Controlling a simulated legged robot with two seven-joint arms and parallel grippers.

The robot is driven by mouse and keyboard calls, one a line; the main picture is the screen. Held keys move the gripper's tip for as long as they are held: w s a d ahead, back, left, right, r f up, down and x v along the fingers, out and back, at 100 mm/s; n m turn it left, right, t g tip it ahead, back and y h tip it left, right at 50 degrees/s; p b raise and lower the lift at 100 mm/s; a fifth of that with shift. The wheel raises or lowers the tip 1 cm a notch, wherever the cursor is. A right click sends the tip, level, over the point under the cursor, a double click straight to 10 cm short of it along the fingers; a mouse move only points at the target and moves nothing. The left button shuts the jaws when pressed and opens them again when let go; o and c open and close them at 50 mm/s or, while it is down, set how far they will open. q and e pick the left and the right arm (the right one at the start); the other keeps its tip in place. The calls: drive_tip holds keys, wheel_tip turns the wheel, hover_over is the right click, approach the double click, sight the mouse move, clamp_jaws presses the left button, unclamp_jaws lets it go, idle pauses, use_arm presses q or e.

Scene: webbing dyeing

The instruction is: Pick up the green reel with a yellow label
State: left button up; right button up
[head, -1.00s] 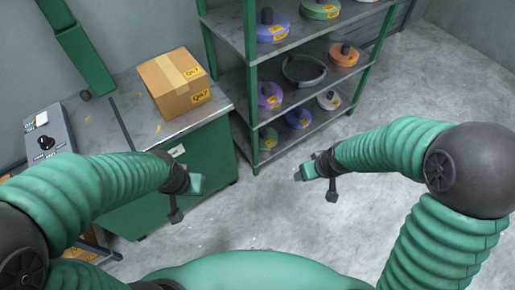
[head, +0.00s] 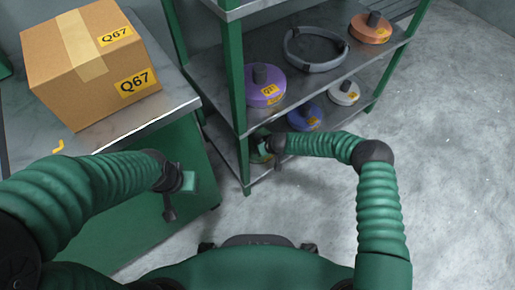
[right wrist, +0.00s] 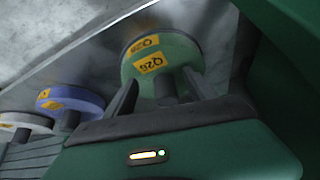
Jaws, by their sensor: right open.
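The green reel (right wrist: 172,50) with yellow labels lies on the lowest shelf. In the right wrist view its dark hub (right wrist: 164,88) stands between the two fingers of my right gripper (right wrist: 160,92), which is open. I cannot tell whether either finger touches the hub. In the head view only a sliver of the green reel (head: 260,158) shows behind my right gripper (head: 265,147) at the shelf's near left corner. My left gripper (head: 187,182) hangs beside the green cabinet, away from the reels. Its fingers are too small to read.
Blue (head: 304,117) and white (head: 344,92) reels share the lowest shelf. Purple (head: 264,90) and orange (head: 370,28) reels and a grey ring (head: 315,50) are on the shelf above. A green shelf post (head: 236,85) stands close to my right gripper. A cardboard box (head: 90,60) sits on the cabinet.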

drive_tip(key=shift+w+a+f, duration=0.15)
drive_tip(key=shift+w+a, duration=0.05)
drive_tip(key=shift+w, duration=0.25)
drive_tip(key=shift+w+a+b, duration=0.2)
drive_tip(key=shift+w+b, duration=0.1)
drive_tip(key=shift+b, duration=0.15)
drive_tip(key=w+b, duration=0.1)
drive_tip(key=w+a+b, duration=0.2)
drive_tip(key=w+b, duration=0.1)
drive_tip(key=shift+f, duration=0.4)
drive_tip(key=shift+w+f+b, duration=0.15)
drive_tip(key=shift+b, duration=0.2)
use_arm(q)
drive_tip(key=s+x, duration=0.1)
drive_tip(key=x, duration=0.4)
drive_tip(key=shift+f, duration=0.55)
use_arm(e)
drive_tip(key=shift+r, duration=0.2)
use_arm(q)
drive_tip(key=shift+s, duration=0.1)
use_arm(e)
clamp_jaws()
